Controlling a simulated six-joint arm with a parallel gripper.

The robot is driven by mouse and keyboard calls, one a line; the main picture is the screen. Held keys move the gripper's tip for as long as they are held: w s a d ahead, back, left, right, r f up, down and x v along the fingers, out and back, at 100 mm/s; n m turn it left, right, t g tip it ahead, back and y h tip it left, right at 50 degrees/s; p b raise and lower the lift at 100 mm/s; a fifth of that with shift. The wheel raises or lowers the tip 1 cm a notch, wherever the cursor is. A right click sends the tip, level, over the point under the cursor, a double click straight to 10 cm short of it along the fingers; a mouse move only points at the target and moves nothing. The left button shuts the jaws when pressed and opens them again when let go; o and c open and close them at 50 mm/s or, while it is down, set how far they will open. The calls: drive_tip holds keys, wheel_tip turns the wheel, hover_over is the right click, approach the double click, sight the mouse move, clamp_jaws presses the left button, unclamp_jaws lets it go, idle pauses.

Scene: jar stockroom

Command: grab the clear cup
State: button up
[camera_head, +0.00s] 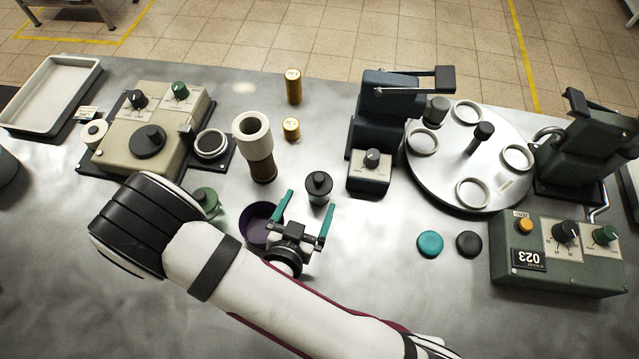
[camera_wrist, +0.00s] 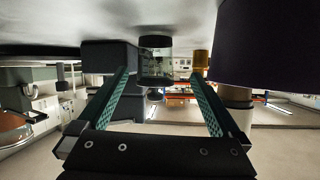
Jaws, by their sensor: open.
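The clear cup looks like a small see-through jar with a black knobbed lid (camera_head: 319,184). It stands upright on the metal table in the head view, just beyond my gripper. In the wrist view, which is upside down, the clear cup (camera_wrist: 156,62) is ahead between the two fingers, its glass wall visible. My gripper (camera_head: 310,203) is open, with its teal fingers spread and pointing at the jar. The fingers (camera_wrist: 161,82) are empty, and I cannot tell how far their tips are from the glass.
A purple bowl (camera_head: 256,228) sits close to the left finger. A brown and white cylinder (camera_head: 261,165) and gold cylinders (camera_head: 291,128) stand beyond. A dark machine (camera_head: 370,168) is right of the jar. Two flat discs (camera_head: 430,244) lie to the right.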

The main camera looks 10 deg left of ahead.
sight(319, 188)
drive_tip(key=x, duration=0.6)
drive_tip(key=shift+w+d+f, duration=0.15)
drive_tip(key=shift+d, duration=0.25)
drive_tip(key=c, duration=1.4)
